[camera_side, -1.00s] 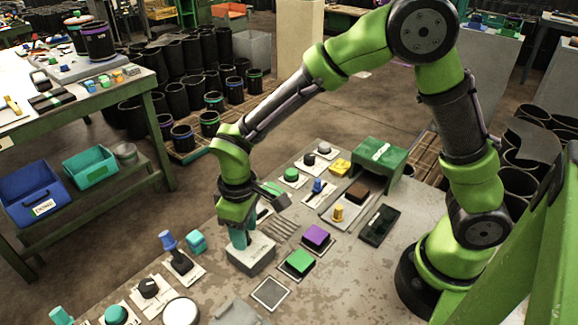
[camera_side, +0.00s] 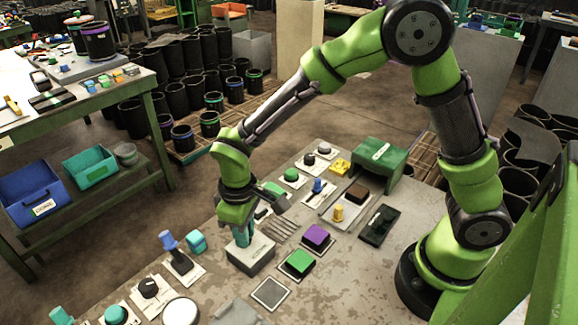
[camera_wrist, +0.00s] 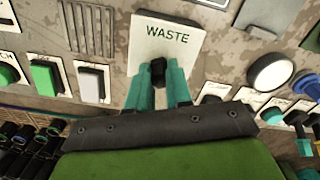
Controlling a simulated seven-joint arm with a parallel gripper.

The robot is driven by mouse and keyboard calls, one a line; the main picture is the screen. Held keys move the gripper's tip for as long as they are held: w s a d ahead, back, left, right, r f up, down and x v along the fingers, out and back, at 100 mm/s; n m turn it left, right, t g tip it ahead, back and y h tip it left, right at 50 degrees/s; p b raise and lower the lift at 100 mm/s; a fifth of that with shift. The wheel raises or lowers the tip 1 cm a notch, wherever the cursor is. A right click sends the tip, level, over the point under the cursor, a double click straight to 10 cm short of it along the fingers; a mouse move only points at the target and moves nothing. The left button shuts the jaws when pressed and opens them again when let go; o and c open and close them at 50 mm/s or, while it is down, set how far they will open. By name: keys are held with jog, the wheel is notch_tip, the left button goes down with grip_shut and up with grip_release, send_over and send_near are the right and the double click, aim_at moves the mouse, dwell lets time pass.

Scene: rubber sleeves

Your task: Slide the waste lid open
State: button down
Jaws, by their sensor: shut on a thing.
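The waste lid (camera_wrist: 166,41) is a pale square plate marked WASTE, with a small black knob (camera_wrist: 158,70) at its near edge. In the side view the waste box (camera_side: 250,258) is a low grey block on the table. My gripper (camera_wrist: 158,88) has teal fingers shut on the black knob, one on each side. In the side view my gripper (camera_side: 243,240) points down at the box top. The fingers hide part of the lid's near edge, and I cannot tell whether any gap shows beneath the lid.
Slots (camera_side: 281,229) lie beside the box, with a green button (camera_side: 299,262) and a purple button (camera_side: 318,237) to the right. A blue-topped lever (camera_side: 176,254) and a teal block (camera_side: 196,242) stand to the left. A flat framed panel (camera_side: 270,293) lies in front.

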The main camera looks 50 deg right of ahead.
jog(key=w, duration=0.6)
jog(key=shift+w, duration=0.35)
jog(key=c, duration=1)
grip_release()
jog(key=shift+c, duration=0.2)
jog(key=shift+r, duration=0.1)
notch_tip(320, 180, up, 17)
